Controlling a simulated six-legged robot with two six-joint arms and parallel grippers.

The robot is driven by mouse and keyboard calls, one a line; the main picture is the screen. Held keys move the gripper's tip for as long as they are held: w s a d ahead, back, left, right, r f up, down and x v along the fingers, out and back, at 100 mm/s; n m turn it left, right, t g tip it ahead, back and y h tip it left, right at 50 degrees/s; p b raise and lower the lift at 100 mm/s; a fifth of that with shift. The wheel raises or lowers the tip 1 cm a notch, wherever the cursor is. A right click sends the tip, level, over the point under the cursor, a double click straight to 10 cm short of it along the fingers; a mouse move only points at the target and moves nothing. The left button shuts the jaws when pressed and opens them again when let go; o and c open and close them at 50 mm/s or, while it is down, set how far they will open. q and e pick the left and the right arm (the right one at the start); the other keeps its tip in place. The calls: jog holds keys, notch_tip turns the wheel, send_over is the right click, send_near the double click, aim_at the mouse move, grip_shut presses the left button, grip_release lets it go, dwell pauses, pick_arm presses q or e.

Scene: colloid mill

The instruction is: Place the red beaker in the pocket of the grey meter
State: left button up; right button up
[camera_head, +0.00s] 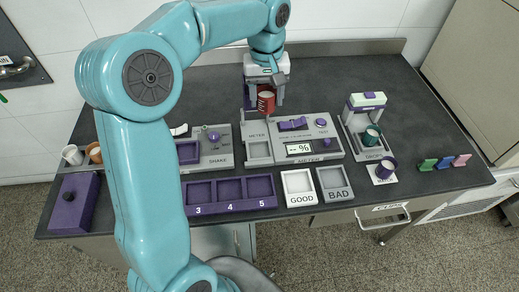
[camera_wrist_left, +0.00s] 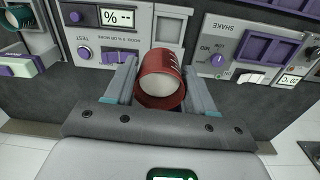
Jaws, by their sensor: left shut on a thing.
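My left gripper (camera_head: 265,104) is shut on the red beaker (camera_head: 266,101), above the back edge of the grey meter (camera_head: 320,153). In the left wrist view the red beaker (camera_wrist_left: 161,66) sits between the two fingers, with its pale inside facing the camera. The meter's square pocket (camera_head: 259,150) is at its left end, below the METER label, and looks empty. The beaker is apart from the pocket, farther back on the bench. The meter's display (camera_wrist_left: 118,17) shows at the top of the wrist view. My right gripper is not in view.
In front are a purple numbered rack (camera_head: 229,206) and GOOD (camera_head: 299,200) and BAD (camera_head: 335,196) trays. The bench's back right is clear.

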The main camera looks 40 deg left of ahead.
pick_arm(q)
jog(key=shift+s+a+n, duration=0.5)
jog(key=shift+a, duration=0.1)
notch_tip(320, 180, down, 14)
jog(key=shift+a+f+b, duration=0.1)
jog(key=shift+a+b, duration=0.05)
jog(key=shift+b, duration=0.25)
notch_tip(320, 180, down, 5)
jog(key=shift+r, duration=0.3)
jog(key=shift+f, duration=0.25)
jog(key=o, duration=1.1)
jog(key=shift+c, duration=0.2)
jog(key=shift+r, duration=0.1)
jog(key=shift+w, duration=0.15)
